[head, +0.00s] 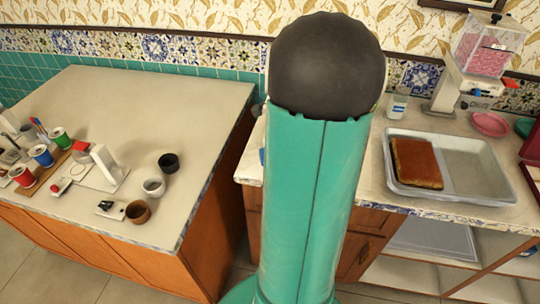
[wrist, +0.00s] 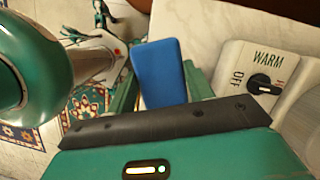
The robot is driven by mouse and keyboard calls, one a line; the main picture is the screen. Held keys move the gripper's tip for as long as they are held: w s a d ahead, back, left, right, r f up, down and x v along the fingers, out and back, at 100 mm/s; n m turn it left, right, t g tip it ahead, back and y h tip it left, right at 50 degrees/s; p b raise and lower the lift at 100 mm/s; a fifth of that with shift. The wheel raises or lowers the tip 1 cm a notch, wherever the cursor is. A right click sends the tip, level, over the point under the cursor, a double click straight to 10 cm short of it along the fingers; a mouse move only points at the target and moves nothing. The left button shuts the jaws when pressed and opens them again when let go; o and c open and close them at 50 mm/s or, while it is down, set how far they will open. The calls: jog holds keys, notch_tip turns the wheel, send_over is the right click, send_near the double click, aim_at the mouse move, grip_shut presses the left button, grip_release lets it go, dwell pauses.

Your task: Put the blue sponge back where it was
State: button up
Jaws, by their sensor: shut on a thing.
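The blue sponge (wrist: 160,72) is in the wrist view, standing up between the two green fingers of my gripper (wrist: 160,80). My gripper is shut on it. The sponge's lower end is hidden behind the dark edge of my gripper. In the head view my arm covers the middle, and my gripper is hidden. A small blue patch (head: 262,156) shows at the arm's left edge; I cannot tell if it is the sponge.
In the wrist view, a pale panel marked WARM and OFF with a black knob (wrist: 263,88) is close on the right. A rounded teal and metal thing (wrist: 28,75) is close on the left. In the head view, a tray (head: 478,186) holds a brown slab; cups (head: 154,187) stand on the left counter.

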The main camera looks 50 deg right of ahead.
jog(key=f, duration=0.1)
jog(key=w+d+f, duration=0.1)
jog(key=d+f, duration=0.1)
jog(key=shift+w+f, duration=0.1)
jog(key=shift+w, duration=0.3)
jog(key=shift+f, duration=1.5)
jog(key=shift+f, duration=0.15)
jog(key=o, duration=1)
